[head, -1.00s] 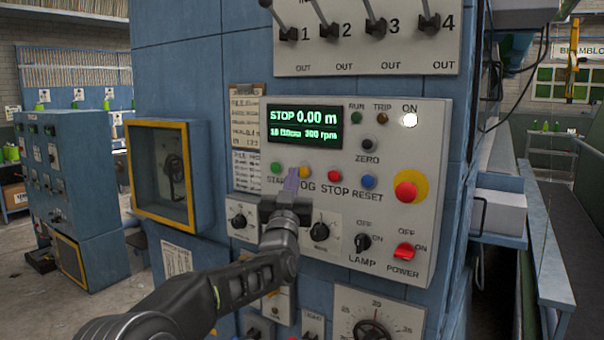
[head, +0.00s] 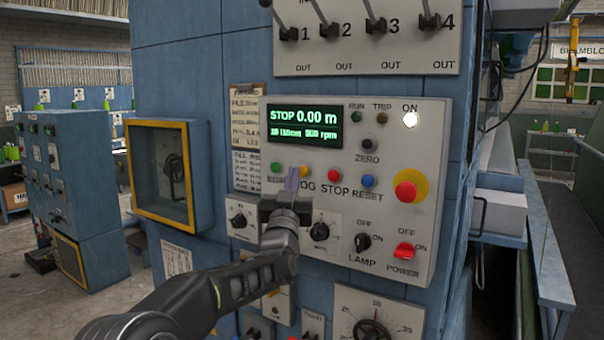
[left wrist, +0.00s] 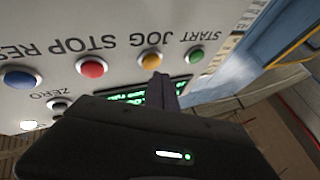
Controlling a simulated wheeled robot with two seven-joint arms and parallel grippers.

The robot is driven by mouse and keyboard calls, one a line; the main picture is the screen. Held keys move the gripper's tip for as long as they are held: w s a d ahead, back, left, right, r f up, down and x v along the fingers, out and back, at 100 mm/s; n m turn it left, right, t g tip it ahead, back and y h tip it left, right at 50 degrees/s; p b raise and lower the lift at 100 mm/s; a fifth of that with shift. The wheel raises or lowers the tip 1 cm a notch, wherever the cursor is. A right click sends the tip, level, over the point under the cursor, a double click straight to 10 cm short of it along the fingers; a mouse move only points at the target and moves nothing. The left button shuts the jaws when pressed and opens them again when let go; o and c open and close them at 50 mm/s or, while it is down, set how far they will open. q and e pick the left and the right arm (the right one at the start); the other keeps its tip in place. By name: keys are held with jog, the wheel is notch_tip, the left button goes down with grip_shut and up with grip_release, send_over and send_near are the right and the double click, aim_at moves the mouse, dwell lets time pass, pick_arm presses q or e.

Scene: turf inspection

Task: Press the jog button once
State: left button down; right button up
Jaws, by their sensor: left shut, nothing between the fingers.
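The jog button (head: 305,172) is a small yellow-orange round button in the row on the light control panel (head: 390,150), between the green start button (head: 276,168) and the red stop button (head: 334,174). My left gripper (head: 291,179) is shut and empty. In the head view its fingertips are just left of the jog button and cover part of the JOG label. In the left wrist view the jog button (left wrist: 151,60) shows just beyond the fingertips (left wrist: 162,78). I cannot tell whether they touch it. My right gripper is not in view.
The blue reset button (head: 368,181) and a red emergency knob (head: 406,190) on yellow are farther right. The display (head: 301,126) above reads STOP 0.00 m. Rotary knobs (head: 320,231) lie below the row. A yellow-framed box (head: 190,180) stands out at left.

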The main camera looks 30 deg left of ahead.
pick_arm(q)
jog(key=shift+w, duration=0.35)
jog(key=shift+w, duration=0.5)
dwell(0.7)
jog(key=shift+f+b, duration=0.1)
jog(key=shift+b, duration=0.2)
jog(key=shift+s+b, duration=0.9)
jog(key=shift+b, duration=0.05)
